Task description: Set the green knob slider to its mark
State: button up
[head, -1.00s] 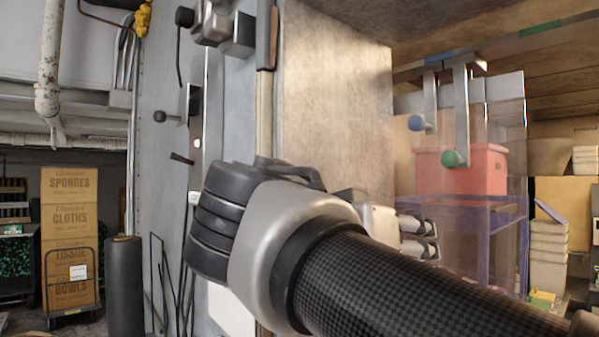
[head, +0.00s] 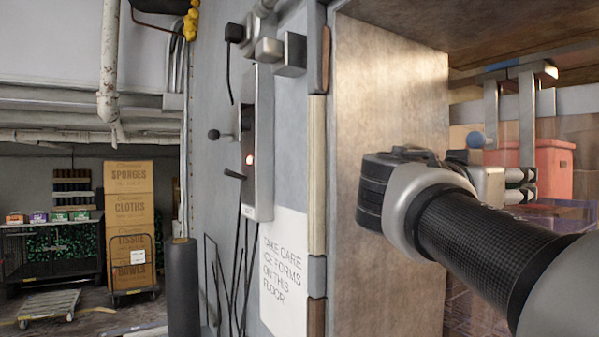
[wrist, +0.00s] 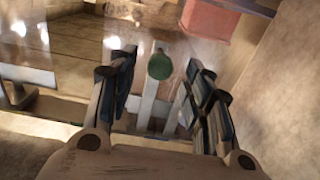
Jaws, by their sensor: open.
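The green knob (wrist: 160,66) shows in the wrist view between the two open fingers of my gripper (wrist: 160,88), nearer the left finger. I cannot tell whether either finger touches it. Its pale flat hanger bar (wrist: 150,103) shows below it. In the head view that bar (head: 527,110) hangs from the overhead rail (head: 515,68), and my gripper (head: 522,184) is at its lower end. The green knob is hidden there. The blue knob (head: 476,140) is on a second bar just left. The rail has a blue mark (head: 502,65); I see no green mark now.
A red crate (head: 555,165) stands behind the clear panels. The freezer entry's wall panel (head: 385,95) is left of my gripper. A control box with a red light (head: 259,150) and a written notice (head: 284,265) are further left, with stacked cartons (head: 129,215) beyond.

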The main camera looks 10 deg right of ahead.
jog(key=shift+p+x, duration=0.45)
jog(key=shift+x, duration=1.7)
grip_shut()
